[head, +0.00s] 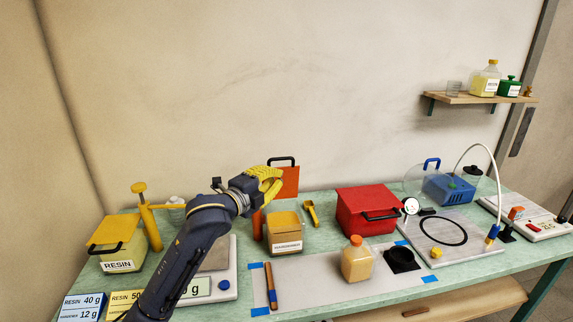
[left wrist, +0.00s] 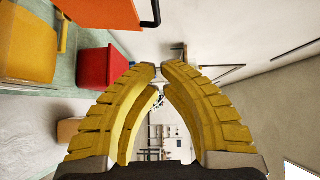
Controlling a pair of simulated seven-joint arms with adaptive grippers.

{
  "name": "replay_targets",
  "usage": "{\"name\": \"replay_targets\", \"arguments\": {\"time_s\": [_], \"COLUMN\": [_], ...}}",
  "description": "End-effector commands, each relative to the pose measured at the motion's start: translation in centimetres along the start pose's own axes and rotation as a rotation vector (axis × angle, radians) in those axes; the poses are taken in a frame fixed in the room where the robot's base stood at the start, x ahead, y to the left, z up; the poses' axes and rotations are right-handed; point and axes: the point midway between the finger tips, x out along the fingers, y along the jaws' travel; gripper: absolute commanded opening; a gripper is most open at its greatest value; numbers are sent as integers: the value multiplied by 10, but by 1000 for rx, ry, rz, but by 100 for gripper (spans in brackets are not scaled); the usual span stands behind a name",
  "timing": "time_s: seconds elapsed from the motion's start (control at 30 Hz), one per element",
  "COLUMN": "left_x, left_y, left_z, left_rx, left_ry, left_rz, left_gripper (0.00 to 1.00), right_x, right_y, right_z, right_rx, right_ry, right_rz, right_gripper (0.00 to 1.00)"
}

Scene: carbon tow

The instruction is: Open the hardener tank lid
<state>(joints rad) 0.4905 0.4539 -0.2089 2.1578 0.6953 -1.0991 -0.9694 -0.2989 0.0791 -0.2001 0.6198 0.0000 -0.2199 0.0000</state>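The hardener tank (head: 286,238) is an amber box labelled HARDENER in the middle of the table. Its orange lid (head: 291,184) stands raised upright behind the tank, with a black handle (head: 281,160) on its top edge. In the left wrist view, the tank (left wrist: 28,40), lid (left wrist: 100,12) and handle (left wrist: 152,12) lie at the upper left, outside the fingers. My left gripper (head: 274,182) is beside the raised lid, above the tank's left side. Its yellow fingertips (left wrist: 160,68) nearly meet, with nothing between them. My right gripper is not in view.
A red box (head: 365,209) stands right of the tank, and a yellow scoop (head: 311,213) lies between them. An orange-capped bottle (head: 357,261) stands in front. The resin tank (head: 122,250) and a scale (head: 222,285) are to the left. Space above the table is free.

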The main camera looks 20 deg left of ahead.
Motion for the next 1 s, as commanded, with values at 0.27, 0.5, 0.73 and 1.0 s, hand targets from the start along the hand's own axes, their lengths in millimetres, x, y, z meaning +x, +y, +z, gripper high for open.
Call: {"name": "replay_targets", "arguments": {"time_s": [0.27, 0.5, 0.73, 1.0], "left_x": [51, 79, 92, 95], "left_y": [0, 0, 0, 0], "left_z": [0, 12, 25, 28], "left_rx": [-5, -4, -2, -1], "left_ry": [0, -1, 0, 0], "left_rz": [1, 1, 1, 1], "left_gripper": [0, 0, 0, 0], "right_x": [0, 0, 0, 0], "right_y": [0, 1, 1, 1], "right_z": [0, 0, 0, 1], "right_rx": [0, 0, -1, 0], "right_ry": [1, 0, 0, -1], "right_rz": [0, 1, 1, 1], "right_gripper": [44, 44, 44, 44]}}
